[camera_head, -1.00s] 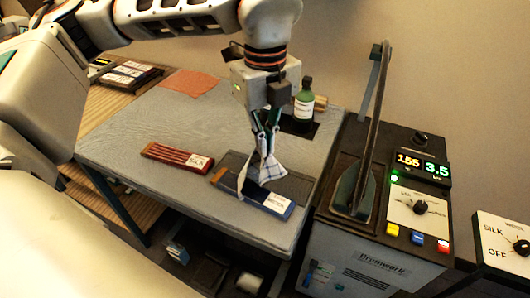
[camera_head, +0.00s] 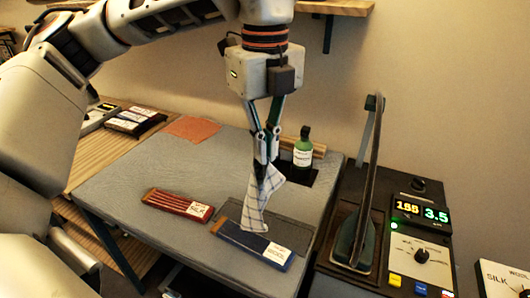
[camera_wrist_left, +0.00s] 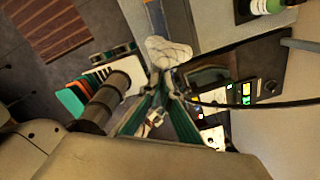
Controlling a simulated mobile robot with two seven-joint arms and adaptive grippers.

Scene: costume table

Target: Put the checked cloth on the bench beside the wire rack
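The checked cloth (camera_head: 262,207), white with dark lines, hangs in a narrow fold from my left gripper (camera_head: 265,158) in the head view. The fingers are shut on its upper end. Its lower end is in front of the dark mat and the blue packet; I cannot tell whether it touches them. In the left wrist view, the cloth (camera_wrist_left: 168,52) is a pale bundle at the fingertips. The grey-topped bench (camera_head: 125,205) lies below. I cannot make out a wire rack. My right gripper is not in view.
A red packet (camera_head: 180,205) and a blue packet (camera_head: 253,243) lie on the bench. A green bottle (camera_head: 303,148) stands at its back right. A machine with an upright frame (camera_head: 362,205) and lit displays stands to the right. An orange cloth (camera_head: 192,129) lies at the back left.

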